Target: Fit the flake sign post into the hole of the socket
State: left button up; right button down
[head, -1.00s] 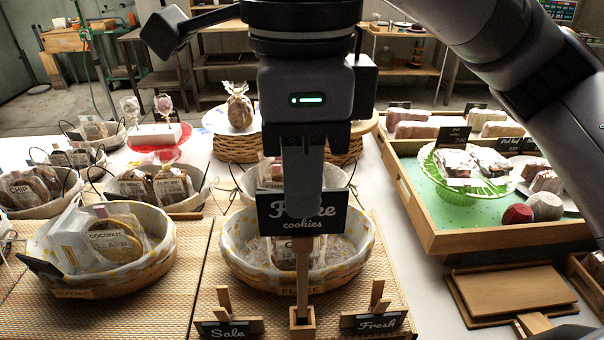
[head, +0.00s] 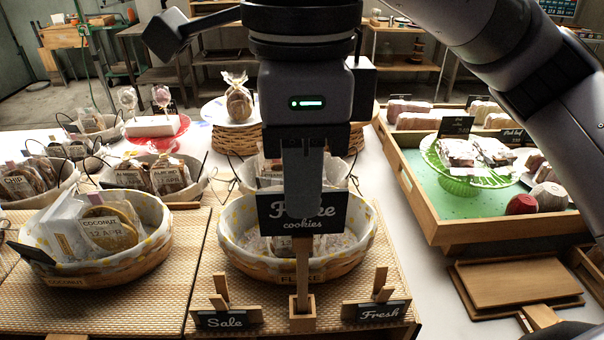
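The flake sign (head: 330,213) is a black board reading "Flake cookies" on a pale wooden post (head: 302,262). My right gripper (head: 302,200) comes down from above; its near finger lies over the board's front and covers part of the lettering. The other finger is hidden behind, and the gripper looks shut on the board. The sign hangs upright in front of the flake basket. The wooden socket (head: 302,318) stands on the woven mat below. The post's lower end lines up with the socket's top; I cannot tell whether it is inside the hole. My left gripper is not in view.
The flake basket (head: 262,268) stands close behind the post. A Sale sign (head: 226,318) and a Fresh sign (head: 378,312) flank the socket closely. A coconut basket (head: 125,270) is at left. A wooden tray (head: 440,232) with a green cake stand (head: 435,160) is at right.

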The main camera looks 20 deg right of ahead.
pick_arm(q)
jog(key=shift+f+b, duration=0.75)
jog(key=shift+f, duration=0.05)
pick_arm(e)
jog(key=shift+f, duration=0.9)
jog(key=c, duration=1.2)
grip_release()
jog(key=shift+c, duration=0.2)
notch_tip(320, 180, up, 6)
jog(key=shift+r+p, duration=0.2)
jog(key=shift+p, duration=0.55)
jog(key=shift+r, duration=0.4)
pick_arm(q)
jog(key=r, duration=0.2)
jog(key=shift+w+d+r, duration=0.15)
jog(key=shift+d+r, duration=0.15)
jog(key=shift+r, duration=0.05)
